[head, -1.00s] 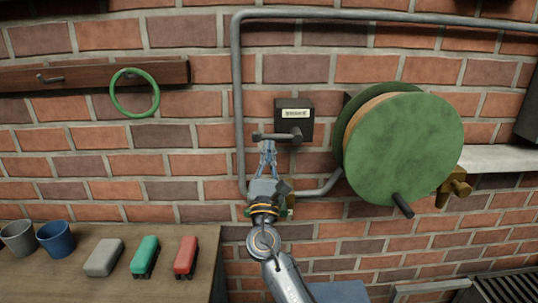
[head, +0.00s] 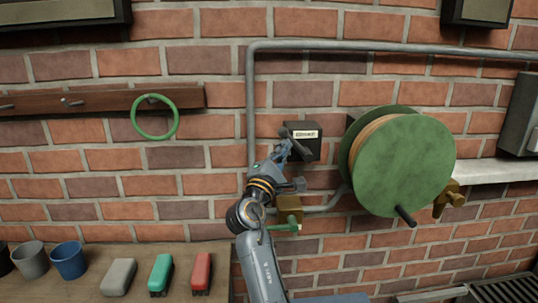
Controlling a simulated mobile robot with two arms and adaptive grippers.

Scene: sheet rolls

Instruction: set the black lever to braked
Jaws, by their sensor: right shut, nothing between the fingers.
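The black lever (head: 296,143) sits on the front of a dark box (head: 310,150) with a small white label, fixed to the brick wall. The lever slants from upper left down toward lower right. My right gripper (head: 286,146) is shut with nothing between its fingers. Its fingertips are at the lever, overlapping it in the view; I cannot tell whether they touch. The label's lettering is too small to read. My left gripper is not in view.
A green reel (head: 404,160) with a dark handle is right of the box. A grey pipe (head: 252,110) runs up and across the wall. A brass block with a green handle (head: 285,228) is beside my wrist. A bench (head: 60,290) with cups is at lower left.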

